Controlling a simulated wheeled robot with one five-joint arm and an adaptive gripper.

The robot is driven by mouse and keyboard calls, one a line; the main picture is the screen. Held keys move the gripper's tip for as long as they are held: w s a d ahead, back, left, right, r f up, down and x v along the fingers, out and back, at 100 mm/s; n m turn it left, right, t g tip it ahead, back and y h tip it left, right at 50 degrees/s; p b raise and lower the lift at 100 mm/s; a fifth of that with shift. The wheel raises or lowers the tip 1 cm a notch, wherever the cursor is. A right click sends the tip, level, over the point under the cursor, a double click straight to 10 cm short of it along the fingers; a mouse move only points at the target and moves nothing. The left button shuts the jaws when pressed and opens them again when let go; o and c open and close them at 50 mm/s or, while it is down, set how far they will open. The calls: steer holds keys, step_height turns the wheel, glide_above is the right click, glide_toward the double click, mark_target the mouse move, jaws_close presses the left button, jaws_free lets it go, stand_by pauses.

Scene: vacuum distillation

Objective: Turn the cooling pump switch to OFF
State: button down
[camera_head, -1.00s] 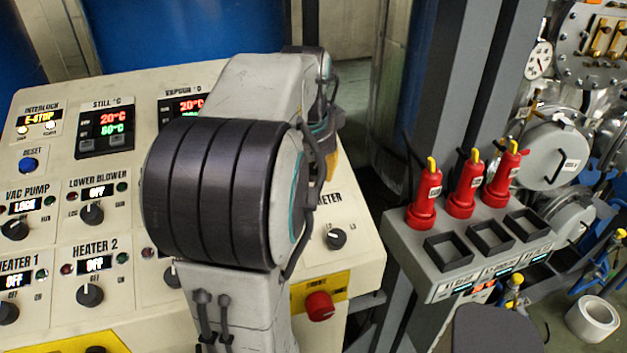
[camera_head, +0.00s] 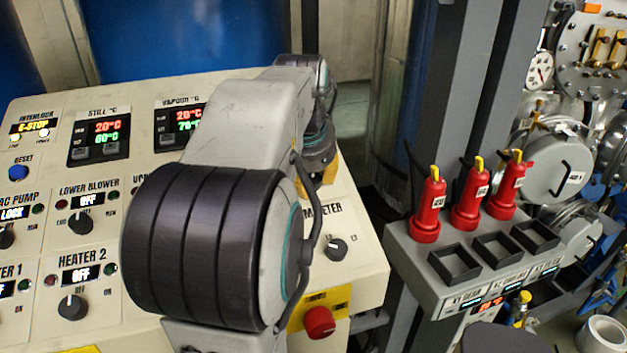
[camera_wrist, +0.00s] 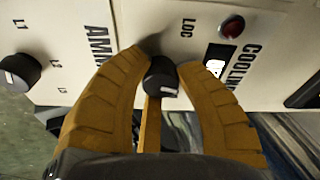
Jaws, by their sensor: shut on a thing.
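The cooling pump switch is a black knob (camera_wrist: 162,80) with a pale mark, on the cream panel beside the partly cut-off "COOLING" label (camera_wrist: 243,72) in the wrist view. A "LOC" mark is printed near it. My gripper (camera_wrist: 164,60) has its yellow fingers closed around this knob, one on each side. In the head view my arm hides the knob, and only a bit of the yellow gripper (camera_head: 331,168) shows beyond it. The knob's exact setting is hard to read.
A red lamp (camera_wrist: 231,26) and a small display (camera_wrist: 216,62) sit beside the switch. The ammeter selector knob (camera_head: 335,249) and a red emergency button (camera_head: 319,322) are on the panel nearby. A grey holder (camera_head: 437,268) with red-handled tools stands right.

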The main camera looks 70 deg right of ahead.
steer(key=shift+a+f, duration=0.1)
steer(key=c, duration=1.3)
jaws_free()
steer(key=shift+w, duration=0.1)
steer(key=shift+o, duration=1.4)
steer(key=shift+w, duration=0.15)
steer(key=shift+o, duration=0.9)
steer(key=shift+r, duration=0.2)
steer(key=v, duration=1.1)
steer(key=shift+r, duration=0.35)
steer(key=shift+o, duration=0.3)
steer(key=shift+a, duration=0.15)
